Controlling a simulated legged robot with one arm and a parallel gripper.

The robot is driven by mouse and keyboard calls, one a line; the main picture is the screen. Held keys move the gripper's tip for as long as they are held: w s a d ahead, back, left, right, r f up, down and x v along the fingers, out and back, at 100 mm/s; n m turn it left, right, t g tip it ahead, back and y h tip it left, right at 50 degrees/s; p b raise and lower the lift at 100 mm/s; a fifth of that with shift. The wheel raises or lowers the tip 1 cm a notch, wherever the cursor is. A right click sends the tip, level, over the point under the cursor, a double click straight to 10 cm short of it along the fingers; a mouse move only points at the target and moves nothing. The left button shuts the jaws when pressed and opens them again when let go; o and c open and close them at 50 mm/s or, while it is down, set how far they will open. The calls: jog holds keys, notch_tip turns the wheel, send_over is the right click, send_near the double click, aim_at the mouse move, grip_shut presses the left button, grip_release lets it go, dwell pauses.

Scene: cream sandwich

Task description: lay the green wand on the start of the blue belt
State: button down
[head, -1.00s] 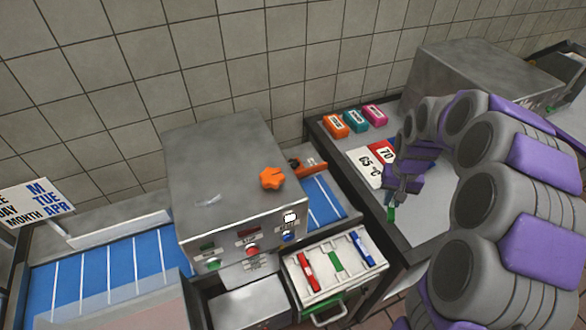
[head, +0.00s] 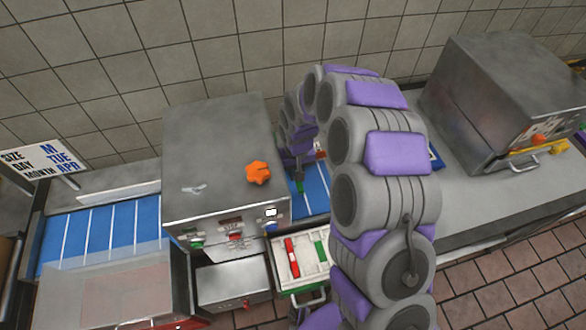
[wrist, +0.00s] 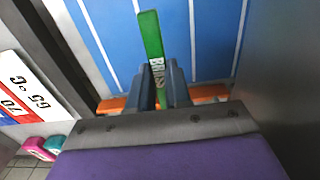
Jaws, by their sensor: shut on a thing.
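The green wand (wrist: 152,38) is held between the two fingers of my gripper (wrist: 160,75) in the wrist view, with its long end pointing away over the belt. In the head view the wand (head: 300,187) shows as a small green tip below my gripper (head: 297,165). The blue belt (head: 316,198) with white cross lines emerges from the right side of the grey machine; it also fills much of the wrist view (wrist: 207,45). The wand is over this stretch of belt, roughly along its white lines. I cannot tell whether it touches the belt.
The grey machine (head: 218,150) with an orange knob (head: 258,173) stands just left of my gripper. Orange pieces (wrist: 110,106) lie at the belt's near end. An open drawer (head: 282,278) in front holds a red and a green strip. My arm hides the counter's middle.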

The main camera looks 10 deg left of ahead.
jog(key=d, duration=0.2)
jog(key=b, duration=0.1)
send_over(295, 191)
jog(key=f, duration=0.4)
jog(key=shift+a+f, duration=0.25)
jog(key=shift+f, duration=0.45)
jog(key=shift+d+f+b, duration=0.5)
jog(key=shift+d+f, duration=0.35)
jog(key=shift+f, duration=0.5)
jog(key=shift+a+f, duration=0.25)
jog(key=shift+a, duration=0.45)
jog(key=shift+d, duration=0.25)
jog(key=c, duration=1.1)
grip_release()
jog(key=shift+d+r, duration=0.15)
jog(key=shift+d, duration=0.25)
jog(key=shift+c, duration=0.2)
jog(key=shift+o, duration=0.7)
jog(key=shift+a, duration=0.5)
notch_tip(295, 191, up, 16)
jog(key=shift+w+a+f+p, duration=0.1)
jog(key=shift+w+p, duration=0.05)
jog(key=shift+p, duration=0.6)
jog(key=shift+d+r, duration=0.2)
jog(key=shift+r, duration=0.45)
